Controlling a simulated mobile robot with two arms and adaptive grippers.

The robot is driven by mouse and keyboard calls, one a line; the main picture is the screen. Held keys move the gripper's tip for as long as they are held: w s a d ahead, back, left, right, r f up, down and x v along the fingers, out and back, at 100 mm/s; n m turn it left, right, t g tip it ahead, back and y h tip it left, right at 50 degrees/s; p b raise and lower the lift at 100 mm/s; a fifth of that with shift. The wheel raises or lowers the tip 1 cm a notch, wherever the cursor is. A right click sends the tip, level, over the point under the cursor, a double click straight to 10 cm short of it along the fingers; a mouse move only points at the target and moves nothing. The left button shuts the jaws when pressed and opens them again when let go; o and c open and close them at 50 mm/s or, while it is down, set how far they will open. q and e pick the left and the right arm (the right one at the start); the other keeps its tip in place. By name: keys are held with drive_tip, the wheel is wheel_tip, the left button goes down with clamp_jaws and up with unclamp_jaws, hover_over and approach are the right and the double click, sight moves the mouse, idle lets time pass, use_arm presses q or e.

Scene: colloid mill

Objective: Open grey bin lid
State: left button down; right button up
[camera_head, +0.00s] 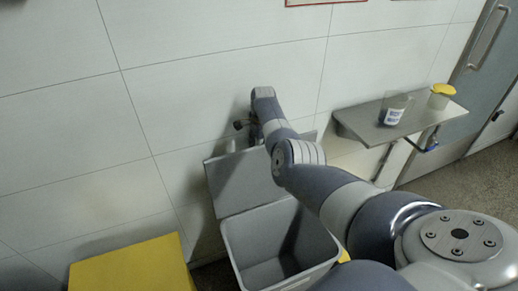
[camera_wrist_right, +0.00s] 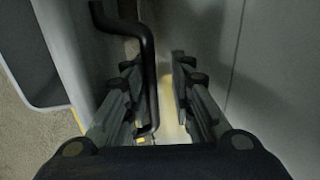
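The grey bin (camera_head: 232,244) stands against the tiled wall with its inside showing. Its grey lid (camera_head: 232,190) is raised, standing steeply at the bin's back near the wall. My right arm reaches across the bin and lid toward the wall, and its gripper is mostly hidden there in the head view. In the right wrist view, my right gripper (camera_wrist_right: 158,80) has its fingers apart. A black bent rod (camera_wrist_right: 149,65) runs between them, close to the left finger, with a gap to the right finger. My left gripper is in neither view.
A yellow box (camera_head: 130,266) stands left of the bin. A wall shelf (camera_head: 428,118) at the right holds a clear labelled cup (camera_head: 394,110) and a yellow-lidded container (camera_head: 439,97). A grey door (camera_head: 482,75) is at far right, with bare floor before it.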

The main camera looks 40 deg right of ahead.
drive_tip(key=shift+w, duration=0.15)
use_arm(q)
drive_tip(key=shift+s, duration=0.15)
use_arm(e)
drive_tip(key=shift+s, duration=0.2)
drive_tip(key=shift+s+r, duration=0.1)
drive_tip(key=shift+r, duration=0.75)
wheel_tip(320, 180, up, 10)
drive_tip(key=s, duration=0.2)
drive_tip(key=shift+a, duration=0.3)
drive_tip(key=shift+s+f, duration=0.1)
drive_tip(key=shift+s, duration=0.05)
